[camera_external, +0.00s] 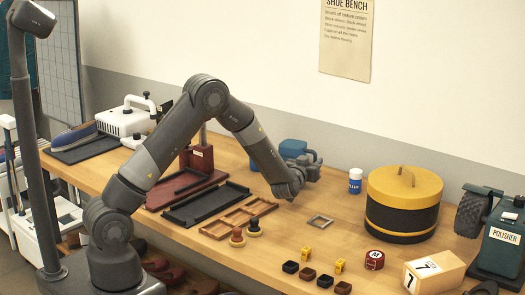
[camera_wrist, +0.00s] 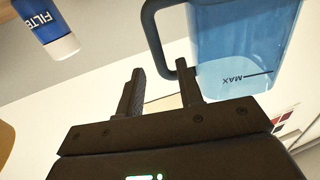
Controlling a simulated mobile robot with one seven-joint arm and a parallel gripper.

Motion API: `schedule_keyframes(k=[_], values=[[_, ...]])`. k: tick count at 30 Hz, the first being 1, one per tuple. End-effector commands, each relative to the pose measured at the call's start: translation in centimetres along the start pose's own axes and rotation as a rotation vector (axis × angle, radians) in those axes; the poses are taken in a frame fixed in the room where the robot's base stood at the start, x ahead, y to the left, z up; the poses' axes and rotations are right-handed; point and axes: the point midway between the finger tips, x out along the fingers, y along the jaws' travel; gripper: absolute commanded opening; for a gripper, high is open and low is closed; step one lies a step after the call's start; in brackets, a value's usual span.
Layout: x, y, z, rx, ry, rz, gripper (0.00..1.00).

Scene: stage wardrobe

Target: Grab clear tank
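The clear tank (camera_wrist: 232,45) holds blue-tinted contents, with a MAX line and a dark loop handle (camera_wrist: 151,35). It fills the upper right of the wrist view. In the external view the tank (camera_external: 291,149) stands at the back of the bench, partly hidden by my arm. My gripper (camera_wrist: 162,78) is open and empty. Its fingertips point toward the handle, whose lower bend shows between and just beyond them. I cannot tell whether they touch. In the external view my gripper (camera_external: 312,163) is beside the tank's handle side.
A white-and-blue filter canister (camera_external: 355,181) stands to the right of my gripper, before a yellow-and-black drum (camera_external: 403,205). A polisher (camera_external: 498,235) stands far right. The wall is close behind.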

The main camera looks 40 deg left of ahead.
Motion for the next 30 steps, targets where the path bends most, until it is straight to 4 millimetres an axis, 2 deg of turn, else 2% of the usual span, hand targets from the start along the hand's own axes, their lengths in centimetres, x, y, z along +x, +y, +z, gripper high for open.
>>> schedule_keyframes(k=[1,6,15,27,30], values=[[1.0,-0.2,0.2,0.0,0.0,-0.004,0.34],[3.1,-0.2,0.3,0.0,0.0,-0.002,0.34],[3.7,-0.2,0.2,0.0,-0.001,0.0,0.34],[3.7,-0.2,0.2,0.0,0.0,-0.001,0.02],[3.6,-0.2,0.2,0.0,0.0,-0.001,0.0]])
